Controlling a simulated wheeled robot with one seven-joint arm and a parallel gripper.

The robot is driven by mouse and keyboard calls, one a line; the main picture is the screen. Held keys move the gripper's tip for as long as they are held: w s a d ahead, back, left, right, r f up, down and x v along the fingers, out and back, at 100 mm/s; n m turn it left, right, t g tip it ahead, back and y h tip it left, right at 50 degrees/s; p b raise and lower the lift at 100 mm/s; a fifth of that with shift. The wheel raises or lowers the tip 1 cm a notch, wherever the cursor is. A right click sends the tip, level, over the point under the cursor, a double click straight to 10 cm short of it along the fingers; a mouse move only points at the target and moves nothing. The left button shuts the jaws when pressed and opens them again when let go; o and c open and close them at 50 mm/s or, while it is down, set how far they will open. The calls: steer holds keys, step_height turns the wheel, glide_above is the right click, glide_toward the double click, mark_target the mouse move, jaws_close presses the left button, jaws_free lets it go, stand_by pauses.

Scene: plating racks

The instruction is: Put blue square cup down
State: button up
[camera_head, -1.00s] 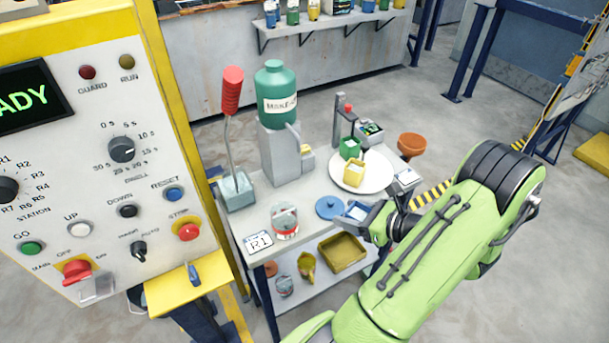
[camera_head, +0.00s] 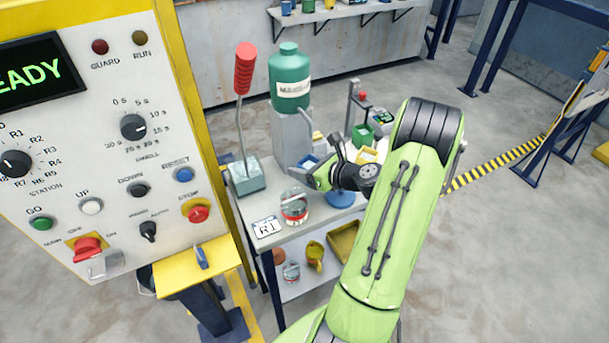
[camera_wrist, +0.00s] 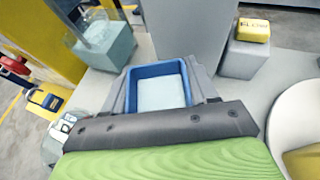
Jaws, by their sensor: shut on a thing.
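The blue square cup (camera_wrist: 158,71) has a pale inside and shows in the middle of the wrist view, between the two grey fingers of my gripper (camera_wrist: 160,90). My gripper is shut on it. In the head view the cup (camera_head: 309,162) is small and partly hidden by my gripper (camera_head: 312,173). It is over the table (camera_head: 262,205), in front of the grey column under the green bottle. I cannot tell whether the cup touches the table top.
A lever base with a red handle (camera_head: 244,70) stands to the left, and the green bottle (camera_head: 290,80) behind. A can (camera_head: 294,208), an R1 card (camera_head: 267,227) and a blue lid (camera_head: 341,199) lie in front.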

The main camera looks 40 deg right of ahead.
step_height(320, 180, down, 4)
steer(key=shift+w+r+b, duration=0.1)
steer(key=shift+r+b, duration=0.15)
steer(key=shift+b, duration=0.4)
steer(key=shift+f, duration=0.2)
steer(key=o, duration=1.1)
